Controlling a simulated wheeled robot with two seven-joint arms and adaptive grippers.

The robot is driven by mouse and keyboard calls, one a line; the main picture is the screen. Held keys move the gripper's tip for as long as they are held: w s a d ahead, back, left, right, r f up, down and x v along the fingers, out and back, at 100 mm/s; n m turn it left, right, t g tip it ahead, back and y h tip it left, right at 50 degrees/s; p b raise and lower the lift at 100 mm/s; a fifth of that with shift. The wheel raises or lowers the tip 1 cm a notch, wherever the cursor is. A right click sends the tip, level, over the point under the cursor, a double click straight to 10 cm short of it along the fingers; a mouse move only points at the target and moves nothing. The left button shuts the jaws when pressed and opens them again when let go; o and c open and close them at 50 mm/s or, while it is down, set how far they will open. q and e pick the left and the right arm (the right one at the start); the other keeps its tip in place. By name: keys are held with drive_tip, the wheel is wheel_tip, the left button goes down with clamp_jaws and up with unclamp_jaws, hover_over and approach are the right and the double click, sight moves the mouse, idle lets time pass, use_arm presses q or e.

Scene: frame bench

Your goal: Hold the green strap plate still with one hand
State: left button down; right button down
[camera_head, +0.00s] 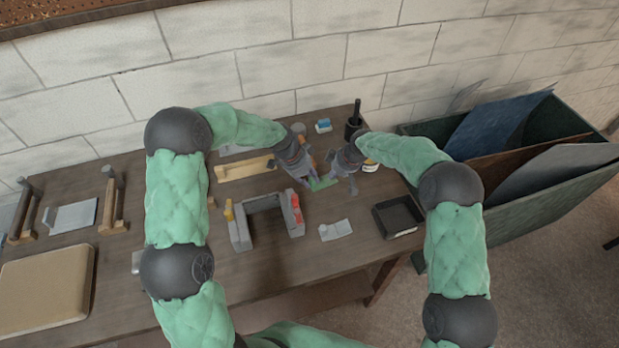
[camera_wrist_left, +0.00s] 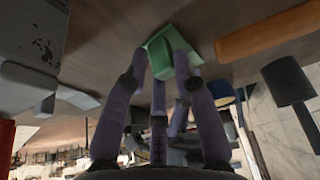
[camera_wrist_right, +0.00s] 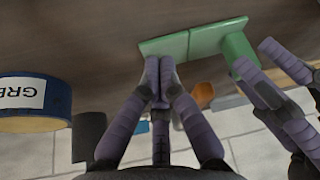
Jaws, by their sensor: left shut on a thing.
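The green strap plate (camera_head: 322,184) lies on the bench between my two grippers. It is a flat green piece with a raised block at one end, as the right wrist view (camera_wrist_right: 190,42) shows. My left gripper (camera_head: 309,180) is shut on the raised green end (camera_wrist_left: 160,55); its fingers also show at the right of the right wrist view. My right gripper (camera_wrist_right: 160,62) has its fingertips together just before the plate's flat part, with nothing seen between them. I cannot tell whether they touch the plate.
A grey U-shaped block (camera_head: 264,204) stands in front of the left gripper. A wooden piece (camera_head: 244,168) lies to the left behind. A black tray (camera_head: 398,217) and a pale piece (camera_head: 336,230) lie to the right and front. A blue-banded roll (camera_wrist_right: 35,98) stands near the right gripper.

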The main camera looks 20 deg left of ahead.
use_arm(q)
drive_tip(key=shift+f, duration=0.1)
use_arm(e)
drive_tip(key=shift+r, duration=3.95)
use_arm(q)
drive_tip(key=c, duration=0.9)
unclamp_jaws()
drive_tip(key=shift+a+r, duration=0.2)
drive_tip(key=shift+r, duration=0.3)
drive_tip(key=v, duration=1.1)
drive_tip(key=shift+s, duration=0.1)
drive_tip(key=shift+d+f, duration=0.1)
drive_tip(key=shift+f, duration=0.05)
use_arm(e)
drive_tip(key=shift+f, duration=0.1)
